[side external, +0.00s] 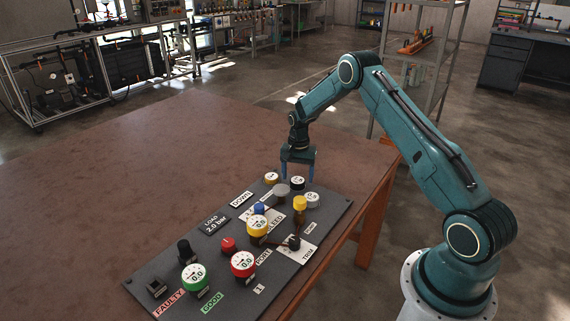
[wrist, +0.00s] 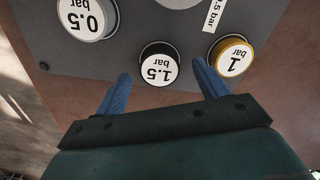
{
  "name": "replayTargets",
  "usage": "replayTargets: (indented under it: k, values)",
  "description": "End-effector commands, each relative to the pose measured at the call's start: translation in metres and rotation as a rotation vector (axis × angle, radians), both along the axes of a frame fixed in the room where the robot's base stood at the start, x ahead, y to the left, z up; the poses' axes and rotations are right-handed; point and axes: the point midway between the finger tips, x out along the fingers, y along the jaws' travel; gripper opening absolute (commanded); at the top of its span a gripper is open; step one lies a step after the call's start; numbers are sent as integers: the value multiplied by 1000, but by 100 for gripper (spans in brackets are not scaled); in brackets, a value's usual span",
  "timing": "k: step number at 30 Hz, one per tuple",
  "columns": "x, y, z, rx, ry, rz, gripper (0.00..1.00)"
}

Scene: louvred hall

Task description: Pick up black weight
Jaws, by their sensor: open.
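The black weight (wrist: 158,64) is a round disc with a white face marked 1.5 bar. In the side view, the black weight (side external: 298,185) sits at the far end of the grey panel (side external: 335,212). My gripper (wrist: 162,72) is open and empty, with its two blue fingers apart. In the wrist view the black weight appears between the fingertips. In the side view my gripper (side external: 298,170) points down at the weight. I cannot tell the exact height of the fingertips above the panel.
A yellow weight (wrist: 231,56) marked 1 bar is close to the right finger in the wrist view. A white weight (wrist: 87,17) marked 0.5 bar is at upper left. Several knobs and gauges crowd the panel. The brown table (side external: 120,180) is bare to the left.

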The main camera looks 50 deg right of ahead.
Motion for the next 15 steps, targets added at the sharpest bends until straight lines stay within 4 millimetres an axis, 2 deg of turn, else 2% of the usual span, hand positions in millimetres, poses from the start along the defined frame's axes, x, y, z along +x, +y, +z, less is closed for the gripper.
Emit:
replayTargets:
  k: [6, 15]
  values:
    - [0, 0, -15, 0, 0, 0, 72]
    - [0, 0, -15, 0, 0, 0, 72]
